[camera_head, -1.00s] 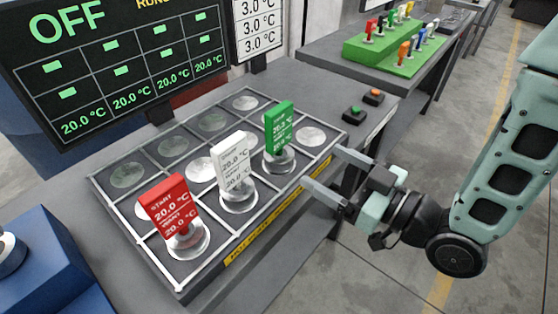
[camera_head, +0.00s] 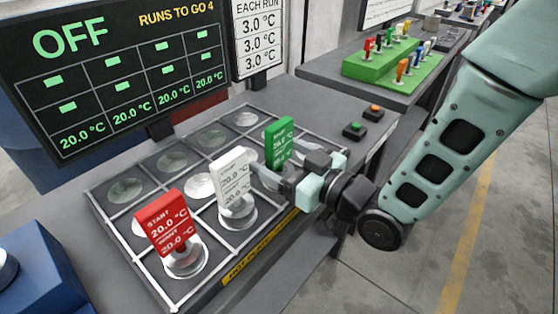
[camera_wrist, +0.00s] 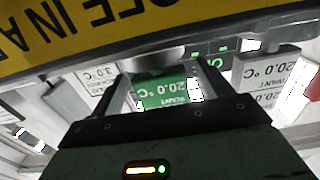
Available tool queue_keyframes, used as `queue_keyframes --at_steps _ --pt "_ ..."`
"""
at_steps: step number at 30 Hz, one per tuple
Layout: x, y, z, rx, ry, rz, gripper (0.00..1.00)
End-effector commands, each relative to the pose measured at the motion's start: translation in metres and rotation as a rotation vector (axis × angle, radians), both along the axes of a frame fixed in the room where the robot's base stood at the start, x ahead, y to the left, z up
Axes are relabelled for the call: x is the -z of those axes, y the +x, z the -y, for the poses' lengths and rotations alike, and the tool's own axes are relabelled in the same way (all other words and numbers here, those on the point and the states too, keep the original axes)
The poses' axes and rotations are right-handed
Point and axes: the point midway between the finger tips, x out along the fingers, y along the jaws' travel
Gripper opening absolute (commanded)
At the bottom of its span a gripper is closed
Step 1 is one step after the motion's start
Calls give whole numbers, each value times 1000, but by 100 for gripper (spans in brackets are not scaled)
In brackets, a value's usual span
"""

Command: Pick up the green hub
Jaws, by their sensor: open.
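The green hub (camera_head: 279,138) stands upright in the front row of the gridded hot plate, at its right end, with a green tag reading 20.0 °C. It also shows upside down in the wrist view (camera_wrist: 160,92), between my two fingers. My gripper (camera_head: 280,168) is open and low at the green hub, coming from the front right. One finger lies on the side towards the white hub. The green hub's base is hidden behind my gripper, and I cannot tell whether either finger touches it.
A white hub (camera_head: 233,180) stands close to the left of my gripper, and a red hub (camera_head: 167,222) further left. The hot plate (camera_head: 232,272) has a yellow front strip. A button box (camera_head: 354,131) sits to the right. A screen (camera_head: 120,70) reading OFF stands behind.

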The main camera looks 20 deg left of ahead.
Motion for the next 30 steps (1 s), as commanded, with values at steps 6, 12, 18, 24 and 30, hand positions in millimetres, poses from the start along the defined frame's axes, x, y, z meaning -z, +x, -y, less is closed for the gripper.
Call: queue_keyframes --at_steps 6,12,18,24,30 --pt "-1 8 -20 0 0 1 78" --pt "0 9 -21 0 -1 1 78" --pt "0 9 -21 0 -1 1 31" --pt "-2 9 -21 0 4 4 2" --pt "-4 9 -21 0 4 4 2"
